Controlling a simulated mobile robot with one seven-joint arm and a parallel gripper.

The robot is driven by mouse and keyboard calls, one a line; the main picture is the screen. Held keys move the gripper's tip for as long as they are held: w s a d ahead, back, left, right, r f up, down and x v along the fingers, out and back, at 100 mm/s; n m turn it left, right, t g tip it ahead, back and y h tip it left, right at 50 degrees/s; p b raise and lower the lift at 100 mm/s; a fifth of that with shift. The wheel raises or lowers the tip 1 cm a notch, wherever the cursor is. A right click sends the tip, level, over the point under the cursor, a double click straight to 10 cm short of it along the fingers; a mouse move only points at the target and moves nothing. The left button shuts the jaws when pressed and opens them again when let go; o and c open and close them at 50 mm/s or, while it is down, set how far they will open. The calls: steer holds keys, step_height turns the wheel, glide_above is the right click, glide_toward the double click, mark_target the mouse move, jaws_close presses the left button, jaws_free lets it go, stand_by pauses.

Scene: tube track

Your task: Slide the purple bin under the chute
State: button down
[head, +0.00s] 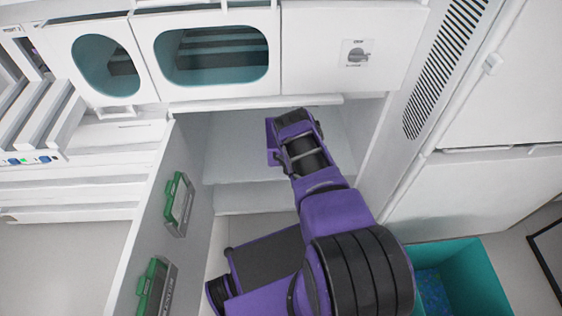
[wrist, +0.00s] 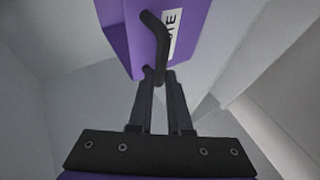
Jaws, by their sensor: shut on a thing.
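The purple bin (wrist: 200,30) has a black bar handle (wrist: 153,35) and a white label with dark letters, partly cut off. It fills the top middle of the wrist view. My gripper (wrist: 160,78) is shut on the lower end of the handle. In the head view my arm reaches into the open lower cabinet (head: 235,150). My arm hides my fingers and most or all of the bin there; a purple patch beside my wrist could be bin or arm. I cannot make out the chute in either view.
An open cabinet door (head: 150,225) with green-framed holders stands left of my arm. The cabinet's right wall (head: 385,150) is close on the other side. A teal open box (head: 475,265) with blue contents stands at the lower right. White cupboards hang above.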

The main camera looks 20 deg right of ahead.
steer(key=shift+s+d, duration=0.3)
steer(key=shift+d, duration=0.4)
steer(key=shift+s+d, duration=0.3)
steer(key=shift+d, duration=0.45)
steer(key=shift+s+d, duration=0.4)
steer(key=shift+d, duration=0.5)
steer(key=shift+s+d, duration=0.35)
steer(key=shift+d, duration=0.6)
steer(key=shift+s+d, duration=0.25)
steer(key=shift+d, duration=0.2)
steer(key=c, duration=0.8)
jaws_free()
steer(key=shift+o, duration=0.2)
